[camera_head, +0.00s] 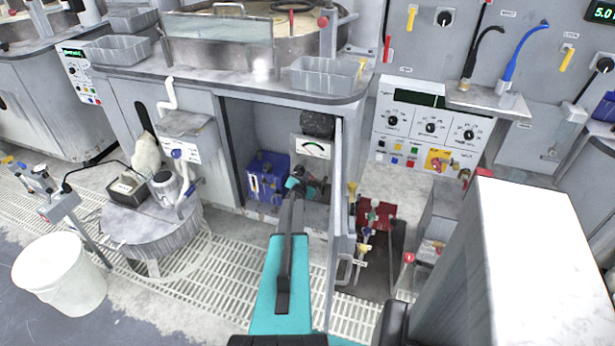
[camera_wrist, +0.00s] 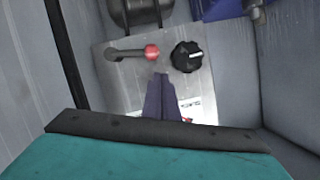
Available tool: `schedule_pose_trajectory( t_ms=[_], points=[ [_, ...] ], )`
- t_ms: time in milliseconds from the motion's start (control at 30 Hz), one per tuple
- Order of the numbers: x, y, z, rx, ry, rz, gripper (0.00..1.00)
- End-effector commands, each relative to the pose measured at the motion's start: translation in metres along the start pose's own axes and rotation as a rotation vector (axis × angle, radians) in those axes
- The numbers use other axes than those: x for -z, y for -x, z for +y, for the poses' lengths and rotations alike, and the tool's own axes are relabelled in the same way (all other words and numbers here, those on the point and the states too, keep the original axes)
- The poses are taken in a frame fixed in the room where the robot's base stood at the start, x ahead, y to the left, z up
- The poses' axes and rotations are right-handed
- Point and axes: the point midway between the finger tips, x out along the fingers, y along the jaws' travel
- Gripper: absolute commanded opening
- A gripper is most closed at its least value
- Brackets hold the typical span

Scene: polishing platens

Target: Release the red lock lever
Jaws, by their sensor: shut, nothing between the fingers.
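In the wrist view a dark lever with a red tip (camera_wrist: 151,52) lies sideways on a grey metal panel (camera_wrist: 112,66). The panel is inside the open cabinet. My gripper (camera_wrist: 161,78) is shut and empty, with its fingertips just below the red tip in the picture; I cannot tell whether they touch it. In the head view my gripper (camera_head: 297,180) reaches into the cabinet, in front of the gauge panel (camera_head: 313,148), and the lever cannot be made out behind the arm.
A black knob (camera_wrist: 186,56) sits right of the lever. A blue box (camera_head: 267,178) stands left of my gripper in the cabinet. The open cabinet door (camera_head: 340,200) stands close on the right. Valves with coloured handles (camera_head: 373,217) stand beyond it.

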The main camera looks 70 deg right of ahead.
Motion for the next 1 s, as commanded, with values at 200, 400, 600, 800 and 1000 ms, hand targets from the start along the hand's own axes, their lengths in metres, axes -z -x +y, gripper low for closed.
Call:
schedule_pose_trajectory(
  t_ms=[200, 400, 600, 800, 1000],
  points=[
    [0.008, 0.020, -0.003, -0.002, -0.001, 0.001, 0.00],
    [0.008, 0.038, -0.004, -0.001, 0.000, 0.002, 0.00],
    [0.007, 0.056, -0.007, -0.001, -0.001, 0.001, 0.00],
    [0.006, 0.074, -0.010, 0.000, 0.001, 0.001, 0.00],
    [0.006, 0.092, -0.012, 0.001, -0.001, 0.001, 0.00]
  ],
)
